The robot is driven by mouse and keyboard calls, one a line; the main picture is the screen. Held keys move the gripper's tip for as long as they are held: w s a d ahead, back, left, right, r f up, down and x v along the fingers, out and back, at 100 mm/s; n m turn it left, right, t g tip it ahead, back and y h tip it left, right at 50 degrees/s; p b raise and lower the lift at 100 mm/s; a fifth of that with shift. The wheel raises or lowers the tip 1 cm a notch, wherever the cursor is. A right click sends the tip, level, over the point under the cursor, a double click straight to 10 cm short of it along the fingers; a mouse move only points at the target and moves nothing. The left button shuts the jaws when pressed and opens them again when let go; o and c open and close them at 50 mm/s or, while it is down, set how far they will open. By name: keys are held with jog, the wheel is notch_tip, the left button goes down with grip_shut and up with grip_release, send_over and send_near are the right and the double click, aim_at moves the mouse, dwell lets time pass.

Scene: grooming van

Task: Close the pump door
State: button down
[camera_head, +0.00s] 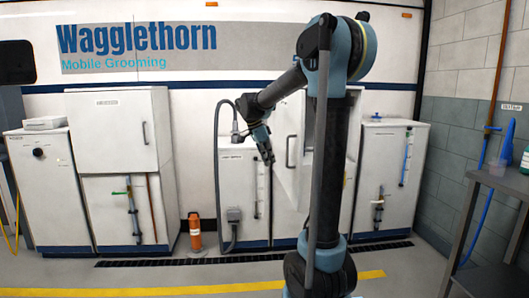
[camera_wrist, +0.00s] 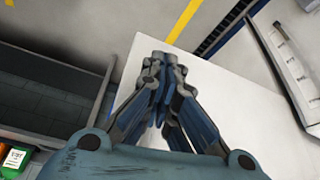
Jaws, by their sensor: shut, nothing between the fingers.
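A white door panel (camera_head: 287,135) with a dark vertical handle stands at an angle in front of the middle cabinets in the head view. It appears swung open, and part of it is hidden behind my arm. I cannot read a label naming it the pump door. My gripper (camera_head: 268,160) points down just left of the panel, its fingers together and empty. In the wrist view, my gripper (camera_wrist: 164,60) has its fingertips together over a large white surface (camera_wrist: 235,105), probably the door. I cannot tell whether they touch.
A low white cabinet (camera_head: 235,180) stands behind my gripper, with a hose and grey box. A tall white cabinet (camera_head: 113,135) stands left, another low cabinet (camera_head: 388,175) right. An orange post (camera_head: 195,232) stands on the floor. A metal table (camera_head: 500,182) is far right. The front floor is clear.

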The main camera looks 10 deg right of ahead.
jog(key=d, duration=0.2)
jog(key=w+d, duration=0.1)
jog(key=d, duration=0.1)
jog(key=shift+f, duration=0.3)
jog(key=shift+d, duration=0.1)
